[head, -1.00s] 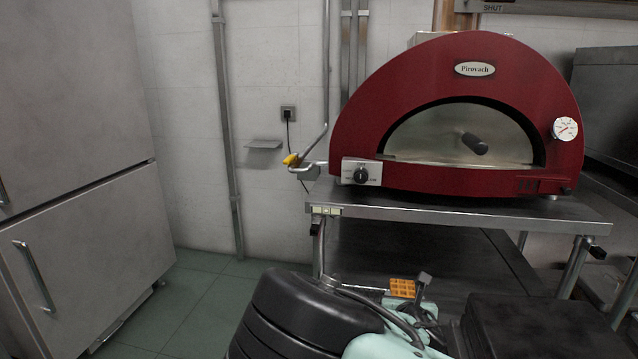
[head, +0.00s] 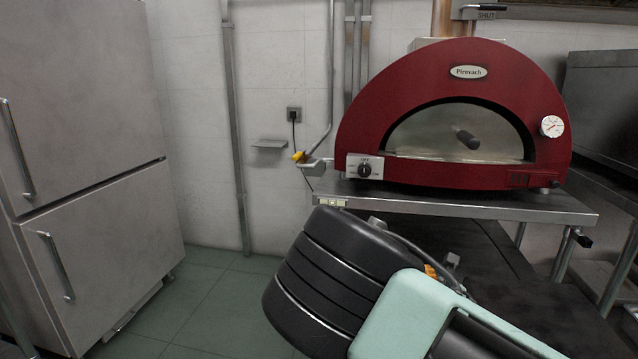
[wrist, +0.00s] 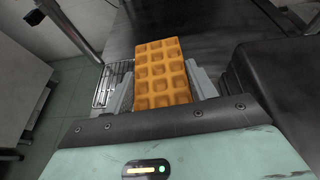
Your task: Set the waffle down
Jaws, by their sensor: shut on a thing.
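The waffle (wrist: 163,72) is golden-orange with a square grid. In the wrist view it sits upright between the two grey fingers of my gripper (wrist: 162,88), which is shut on it. In the head view only a small orange corner of the waffle (head: 431,271) shows behind my arm, and most of it is hidden. My gripper is at the stand below the red oven, near the dark lower shelf (head: 500,275). I cannot tell whether the waffle touches the shelf.
The red oven (head: 455,115) stands on a steel table (head: 470,204) above the shelf. A wire rack (wrist: 112,80) shows left of the waffle. A dark block (wrist: 275,80) is close on the right. A grey cabinet (head: 90,160) stands at the left, with open green floor (head: 210,300) beside it.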

